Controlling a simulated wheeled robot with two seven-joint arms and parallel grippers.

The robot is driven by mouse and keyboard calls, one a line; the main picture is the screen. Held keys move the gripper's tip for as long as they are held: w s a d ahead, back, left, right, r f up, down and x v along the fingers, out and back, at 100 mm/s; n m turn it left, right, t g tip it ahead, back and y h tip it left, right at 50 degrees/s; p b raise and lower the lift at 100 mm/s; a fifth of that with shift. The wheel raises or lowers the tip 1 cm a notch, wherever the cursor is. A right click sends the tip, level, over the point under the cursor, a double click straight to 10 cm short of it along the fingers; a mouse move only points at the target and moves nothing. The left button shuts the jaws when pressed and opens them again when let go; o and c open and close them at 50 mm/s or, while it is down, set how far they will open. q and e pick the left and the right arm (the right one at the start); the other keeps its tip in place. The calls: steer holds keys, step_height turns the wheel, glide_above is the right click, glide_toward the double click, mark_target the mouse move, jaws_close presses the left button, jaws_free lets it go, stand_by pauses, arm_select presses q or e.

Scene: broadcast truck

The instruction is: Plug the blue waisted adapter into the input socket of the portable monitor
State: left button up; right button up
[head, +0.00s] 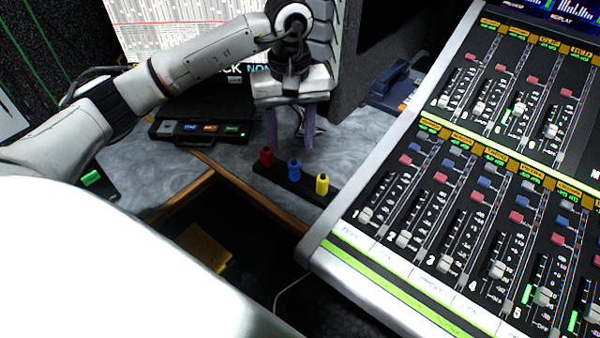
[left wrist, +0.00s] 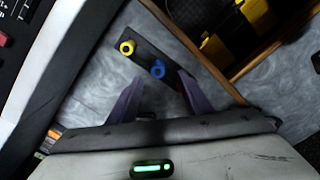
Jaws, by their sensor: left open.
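The blue waisted adapter (head: 294,170) stands upright in a dark rack (head: 265,178), between a red adapter (head: 267,157) and a yellow one (head: 322,184). My left gripper (head: 292,146) points down above the rack, open and empty, its purple fingers slightly above and behind the blue adapter. I cannot make out the portable monitor's input socket. My right gripper is not in view.
A large mixing console (head: 450,200) fills the right side, close to the rack. A black box with lit buttons (head: 200,131) sits behind left. A blue device (head: 395,85) stands at the back. A wooden edge (head: 250,200) borders a dark recess in front.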

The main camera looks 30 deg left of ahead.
mark_target(294, 163)
arm_select(q)
step_height(294, 163, down, 4)
steer(key=shift+s+r, duration=0.15)
steer(key=f, duration=0.2)
steer(key=w+f, duration=0.1)
steer(key=f, duration=0.1)
steer(key=shift+f, duration=0.85)
